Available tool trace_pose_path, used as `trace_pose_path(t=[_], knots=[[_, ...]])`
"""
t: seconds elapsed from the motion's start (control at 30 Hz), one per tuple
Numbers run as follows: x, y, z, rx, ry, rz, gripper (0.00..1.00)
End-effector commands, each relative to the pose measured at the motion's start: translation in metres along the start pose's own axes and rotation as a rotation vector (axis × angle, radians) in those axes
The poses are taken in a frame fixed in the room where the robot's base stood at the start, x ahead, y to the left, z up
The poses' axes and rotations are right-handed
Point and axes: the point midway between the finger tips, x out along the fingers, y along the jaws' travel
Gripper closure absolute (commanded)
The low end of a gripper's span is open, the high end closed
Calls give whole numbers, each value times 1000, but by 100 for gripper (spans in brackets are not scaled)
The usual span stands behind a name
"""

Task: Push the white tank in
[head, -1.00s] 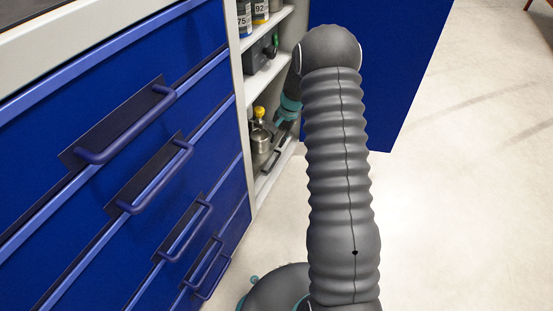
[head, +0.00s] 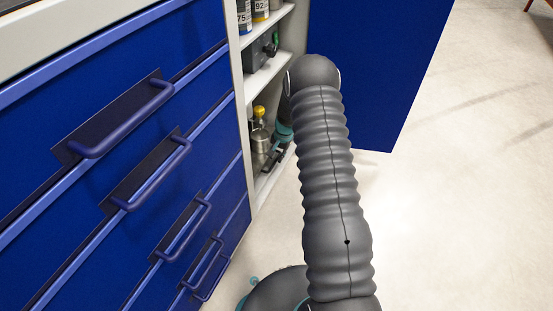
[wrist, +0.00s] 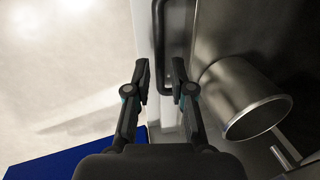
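My gripper (wrist: 158,80) is in the wrist view with its two dark fingers apart and nothing seen clamped between them. In the head view my wrist is at the low shelf of the open cabinet, and my arm hides part of that place.
A metal cylinder (wrist: 243,98) is close to the right finger; it also shows on the low shelf (head: 260,141), below a yellow knob (head: 259,111). Blue drawers with handles (head: 125,120) stand left. An open blue door (head: 385,70) stands right. Pale floor lies clear beyond.

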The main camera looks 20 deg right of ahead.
Motion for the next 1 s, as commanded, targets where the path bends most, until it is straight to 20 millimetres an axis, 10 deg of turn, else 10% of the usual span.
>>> trace_pose_path(t=[0.5,0.6,1.0], knots=[[16,0,0,0,1,-1,77],[16,0,0,0,1,-1,100],[17,4,-8,19,4,-1,100]])
